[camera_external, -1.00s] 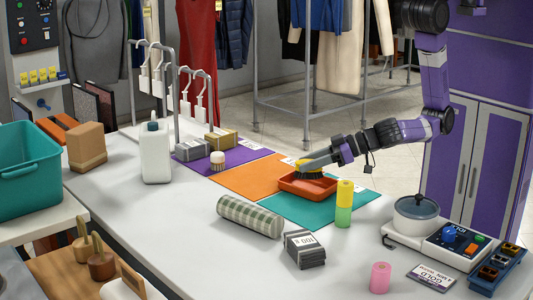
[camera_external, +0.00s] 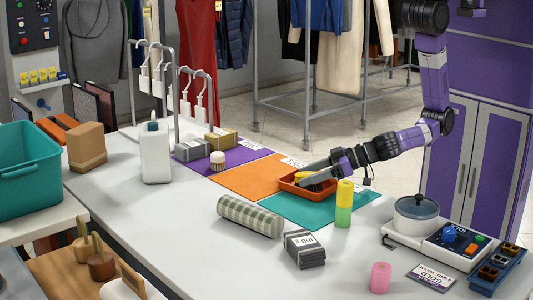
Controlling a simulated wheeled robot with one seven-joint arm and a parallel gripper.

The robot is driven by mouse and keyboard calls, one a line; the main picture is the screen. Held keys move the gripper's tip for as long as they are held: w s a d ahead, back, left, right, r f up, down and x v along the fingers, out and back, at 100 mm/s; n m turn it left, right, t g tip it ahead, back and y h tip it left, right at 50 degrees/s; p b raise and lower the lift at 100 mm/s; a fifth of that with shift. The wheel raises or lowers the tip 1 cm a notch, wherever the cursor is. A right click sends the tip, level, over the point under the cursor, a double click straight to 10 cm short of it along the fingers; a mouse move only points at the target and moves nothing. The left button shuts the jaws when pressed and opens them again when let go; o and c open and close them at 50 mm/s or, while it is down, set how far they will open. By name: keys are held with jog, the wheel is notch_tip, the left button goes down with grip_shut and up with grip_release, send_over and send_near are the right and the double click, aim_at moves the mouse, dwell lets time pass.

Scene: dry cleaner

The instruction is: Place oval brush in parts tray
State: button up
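The oval brush (camera_external: 306,176), yellow on top, lies in the orange parts tray (camera_external: 292,187). Its dark bristles are mostly hidden by the tray and my gripper. My gripper (camera_external: 306,175) reaches in low from the right over the tray. Its two grey fingers look spread apart, one on the far side and one on the near side of the brush. I cannot tell whether a finger still touches the brush. The tray sits across the orange mat (camera_external: 238,178) and the teal mat (camera_external: 312,212).
A yellow-and-green cylinder (camera_external: 344,204) stands close to the tray's right. A checkered roll (camera_external: 249,216) and a dark labelled box (camera_external: 304,249) lie in front. The white table's front middle is clear.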

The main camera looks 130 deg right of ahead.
jog(key=shift+a+r, duration=0.1)
jog(key=shift+r, duration=0.1)
jog(key=b+v, duration=0.1)
jog(key=v, duration=1.1)
jog(key=shift+f+b, duration=0.2)
jog(key=shift+b, duration=0.1)
jog(key=s+a+f+n+y, duration=0.1)
jog(key=f+n+y, duration=0.1)
jog(key=s+a+f+n+y, duration=0.1)
jog(key=f, duration=0.1)
jog(key=shift+s+a+t, duration=0.3)
jog(key=shift+a+t, duration=0.05)
jog(key=shift+t, duration=0.05)
jog(key=s+a+n+y, duration=0.1)
jog(key=s+a+y, duration=0.1)
jog(key=s+a+f+n+t+y, duration=0.1)
jog(key=s+n+y, duration=0.1)
jog(key=shift+s+a+n, duration=0.2)
jog(key=shift+a+n, duration=0.1)
jog(key=shift+a, duration=0.05)
jog(key=s+d+r+n+t+y, duration=0.1)
jog(key=s+r+n+t+y, duration=0.1)
jog(key=s+r, duration=0.5)
notch_tip(320, 180, up, 4)
jog(key=shift+s+d+f+t, duration=0.15)
jog(key=shift+s+d+t, duration=0.05)
jog(key=shift+t, duration=0.6)
